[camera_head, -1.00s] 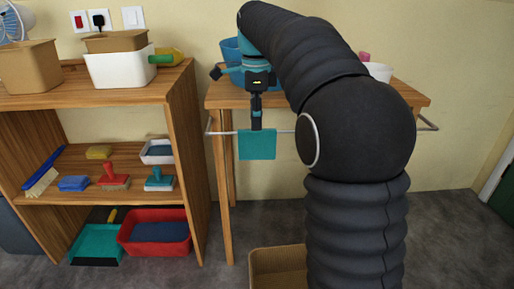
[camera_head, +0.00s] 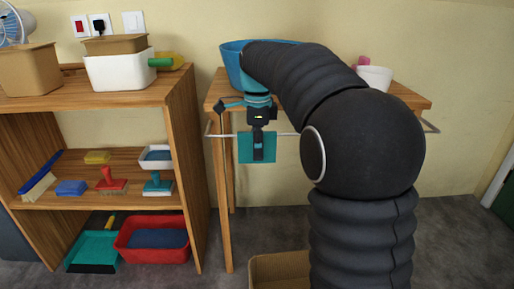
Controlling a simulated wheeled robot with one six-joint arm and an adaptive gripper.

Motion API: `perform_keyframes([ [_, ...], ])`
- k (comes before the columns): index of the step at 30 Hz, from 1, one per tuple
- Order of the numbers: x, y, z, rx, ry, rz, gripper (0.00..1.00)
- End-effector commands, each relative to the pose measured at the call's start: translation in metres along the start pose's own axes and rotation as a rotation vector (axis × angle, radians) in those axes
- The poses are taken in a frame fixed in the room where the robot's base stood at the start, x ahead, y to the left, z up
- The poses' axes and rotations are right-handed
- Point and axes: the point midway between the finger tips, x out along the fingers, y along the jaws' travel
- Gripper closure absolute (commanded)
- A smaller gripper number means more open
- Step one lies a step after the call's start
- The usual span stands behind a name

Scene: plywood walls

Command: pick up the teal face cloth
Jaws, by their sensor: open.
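The teal face cloth (camera_head: 242,148) hangs over the metal rail (camera_head: 285,134) on the front of the wooden table. My gripper (camera_head: 258,157) is in front of the cloth and points down, its fingers overlapping the cloth's middle and right part in the picture. The gripper is open. The fingers hide part of the cloth, and I cannot tell whether they touch it or whether any cloth lies between them.
A blue basin (camera_head: 232,62) and a white bowl (camera_head: 374,78) stand on the table (camera_head: 412,98). A cardboard box (camera_head: 275,268) is on the floor below. A wooden shelf (camera_head: 183,150) with brushes, sponges and tubs stands close at left.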

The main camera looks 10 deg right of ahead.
Motion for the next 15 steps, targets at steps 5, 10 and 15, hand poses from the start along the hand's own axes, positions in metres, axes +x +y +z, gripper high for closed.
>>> perform_keyframes([
  [5,-0.0002,0.0000,0.0000,0.000,0.000,0.000,0.91],
  [10,-0.0002,0.0000,0.0000,0.000,0.000,0.000,1.00],
  [15,-0.0004,0.0000,0.0000,0.000,0.000,0.000,1.00],
])
